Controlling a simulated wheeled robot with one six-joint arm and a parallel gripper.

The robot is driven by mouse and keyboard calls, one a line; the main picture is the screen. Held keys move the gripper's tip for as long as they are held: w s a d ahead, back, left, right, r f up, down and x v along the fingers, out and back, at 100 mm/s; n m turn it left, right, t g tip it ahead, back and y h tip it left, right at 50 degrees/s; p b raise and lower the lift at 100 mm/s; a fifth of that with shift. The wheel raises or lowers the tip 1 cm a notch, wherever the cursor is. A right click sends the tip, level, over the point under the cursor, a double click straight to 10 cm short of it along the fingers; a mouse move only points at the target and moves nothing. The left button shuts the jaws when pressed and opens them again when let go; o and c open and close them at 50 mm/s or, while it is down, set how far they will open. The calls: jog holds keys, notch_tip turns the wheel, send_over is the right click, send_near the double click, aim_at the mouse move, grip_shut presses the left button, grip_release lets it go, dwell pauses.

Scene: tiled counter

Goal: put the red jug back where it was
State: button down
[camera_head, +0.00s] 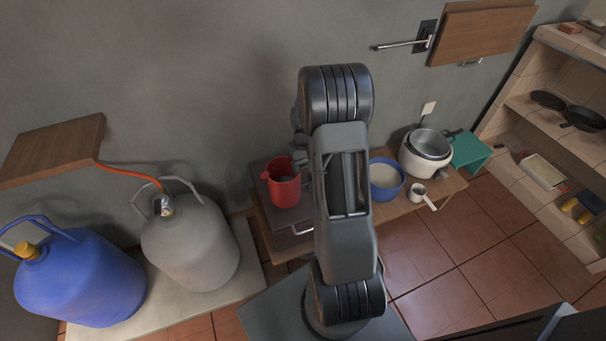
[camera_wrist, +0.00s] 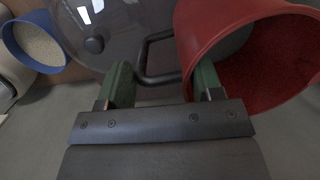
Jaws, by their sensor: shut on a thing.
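The red jug (camera_head: 284,188) appears upright in the head view, over a dark grey slab (camera_head: 262,182) at the left end of the low wooden table. I cannot tell whether its base touches the slab. In the wrist view the jug (camera_wrist: 225,30) fills the upper right, its wide mouth showing. My gripper (camera_wrist: 163,78) has its two green fingers on either side of a dark loop handle beside the jug's wall, and is shut on the jug. In the head view my arm largely hides the gripper and the jug's right side.
A blue bowl (camera_head: 374,187) with pale contents stands right of my arm. A grey gas bottle (camera_head: 190,245) and a blue one (camera_head: 80,280) stand left. A glassy round surface (camera_wrist: 112,35) shows behind my fingers.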

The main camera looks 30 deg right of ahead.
jog(key=shift+w+a+f, duration=0.1)
jog(key=shift+w+f, duration=0.05)
jog(key=shift+f, duration=0.15)
jog(key=shift+w+a+f+b, duration=0.15)
jog(key=shift+f+b, duration=0.45)
jog(key=shift+f, duration=1.05)
jog(key=shift+f, duration=0.15)
jog(key=shift+c, duration=1.4)
grip_release()
notch_tip(320, 180, up, 12)
jog(key=w+f+p, duration=0.1)
jog(key=p, duration=0.2)
jog(key=s+a+r+n+t, duration=0.1)
jog(key=s+a+r, duration=0.2)
jog(key=a+r, duration=0.15)
jog(key=s+a+r+t, duration=0.1)
jog(key=s+a+r, duration=0.1)
jog(key=a+r, duration=0.25)
jog(key=s+a+r+n+t, duration=0.1)
jog(key=s+a+r+t, duration=0.1)
jog(key=s+a, duration=0.5)
jog(key=s+r, duration=0.1)
jog(key=s, duration=0.2)
jog(key=shift+a+r+h, duration=0.2)
jog(key=shift+a+h, duration=0.05)
jog(key=shift+h, duration=0.15)
